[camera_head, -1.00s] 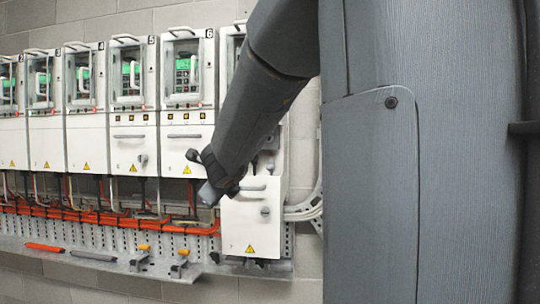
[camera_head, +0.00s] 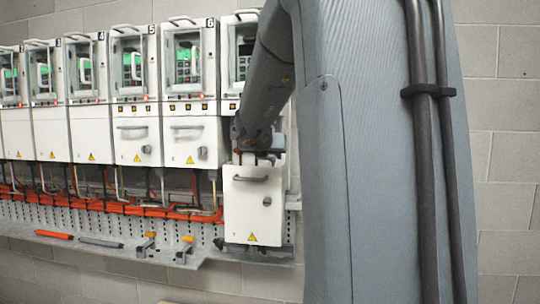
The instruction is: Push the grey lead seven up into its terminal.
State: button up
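The seventh drive (camera_head: 243,62) is at the right end of the row, partly hidden by my arm. Its white lower cover (camera_head: 252,210) sits lower than its neighbours' covers, leaving an opening above it. My gripper (camera_head: 252,155) is at that opening, just above the cover's top edge. Its fingers are dark, small and partly hidden by my wrist, so I cannot tell whether they are open or hold anything. I cannot make out the grey lead seven or its terminal; the cover and my arm hide that area.
More drives with closed white covers (camera_head: 196,142) stand to the left. Orange cables (camera_head: 120,206) run along a perforated tray below them. A metal shelf (camera_head: 110,256) below holds an orange rod (camera_head: 54,234), a grey rod (camera_head: 101,242) and two clamp-like pieces (camera_head: 146,245). Bare block wall lies right.

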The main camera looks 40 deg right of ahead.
jog(key=shift+w+d+f, duration=0.15)
jog(key=shift+w+d, duration=0.05)
jog(key=shift+d, duration=0.05)
grip_shut()
